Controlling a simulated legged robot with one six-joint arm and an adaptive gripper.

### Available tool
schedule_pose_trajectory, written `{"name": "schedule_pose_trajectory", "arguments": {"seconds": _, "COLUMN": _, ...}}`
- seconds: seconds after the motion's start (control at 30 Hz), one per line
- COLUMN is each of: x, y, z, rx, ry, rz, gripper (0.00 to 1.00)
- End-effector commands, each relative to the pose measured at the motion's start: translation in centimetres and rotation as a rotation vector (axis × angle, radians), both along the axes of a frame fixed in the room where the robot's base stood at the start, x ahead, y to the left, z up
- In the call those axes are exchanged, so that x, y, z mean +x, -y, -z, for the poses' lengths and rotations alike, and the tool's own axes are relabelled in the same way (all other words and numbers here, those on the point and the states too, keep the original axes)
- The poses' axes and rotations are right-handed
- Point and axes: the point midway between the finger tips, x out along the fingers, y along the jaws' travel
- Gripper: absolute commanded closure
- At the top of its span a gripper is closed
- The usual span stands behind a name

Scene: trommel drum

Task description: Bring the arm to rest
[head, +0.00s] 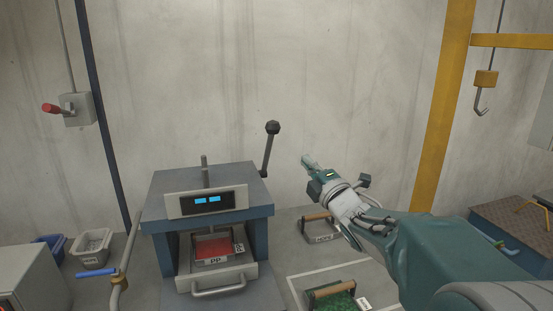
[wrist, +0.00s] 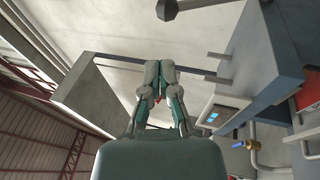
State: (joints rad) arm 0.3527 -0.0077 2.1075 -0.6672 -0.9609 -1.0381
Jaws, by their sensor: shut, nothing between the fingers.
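My arm reaches in from the lower right of the head view. My gripper (head: 308,160) points up and to the left, in front of the concrete wall and to the right of the blue machine. In the wrist view my gripper (wrist: 159,66) has its two fingers together, with nothing between them. It is apart from the machine and its lever.
A blue machine (head: 160,185) with a display, black-knobbed lever (head: 268,150) and open drawer (head: 217,281) holding red material stands left. A tray of green material (head: 333,299) lies below. A yellow post (head: 447,110) and hook (head: 481,105) are right. Bins (head: 92,250) sit left.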

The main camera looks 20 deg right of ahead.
Motion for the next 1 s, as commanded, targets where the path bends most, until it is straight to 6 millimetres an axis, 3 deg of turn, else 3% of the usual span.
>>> {"name": "schedule_pose_trajectory", "arguments": {"seconds": 0.23, "x": -0.9, "y": -0.2, "z": 0.2, "rx": 0.118, "ry": -0.1, "rz": 0.057, "gripper": 1.0}}
{"name": "schedule_pose_trajectory", "arguments": {"seconds": 0.47, "x": -4.9, "y": -0.6, "z": 2.7, "rx": 0.468, "ry": -0.361, "rz": 0.216, "gripper": 1.0}}
{"name": "schedule_pose_trajectory", "arguments": {"seconds": 0.77, "x": -13.3, "y": -2.8, "z": 8.5, "rx": 0.955, "ry": -0.701, "rz": 0.436, "gripper": 1.0}}
{"name": "schedule_pose_trajectory", "arguments": {"seconds": 1.0, "x": -22.3, "y": -6.2, "z": 13.7, "rx": 1.306, "ry": -0.986, "rz": 0.64, "gripper": 1.0}}
